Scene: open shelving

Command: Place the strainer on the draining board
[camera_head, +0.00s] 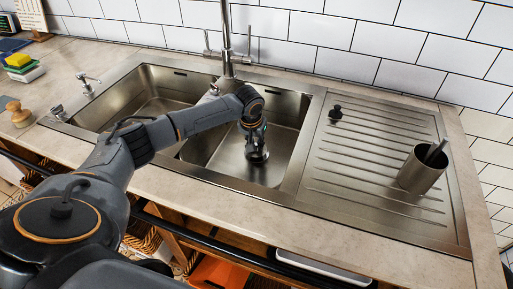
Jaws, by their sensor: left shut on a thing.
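My left arm comes in from the left and reaches over the right sink basin. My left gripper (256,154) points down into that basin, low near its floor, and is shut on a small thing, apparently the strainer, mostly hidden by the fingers. The draining board (375,150) is the ridged steel area right of the basin. A small dark knobbed piece (336,112) stands on its back left part; I cannot tell whether it is another strainer. My right gripper is not in view.
A steel cup (421,170) with something in it stands on the board's right side. The board's middle is clear. The faucet (227,45) rises behind the basins. A soap dispenser (87,82), brush (18,113) and sponge (19,60) are at left.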

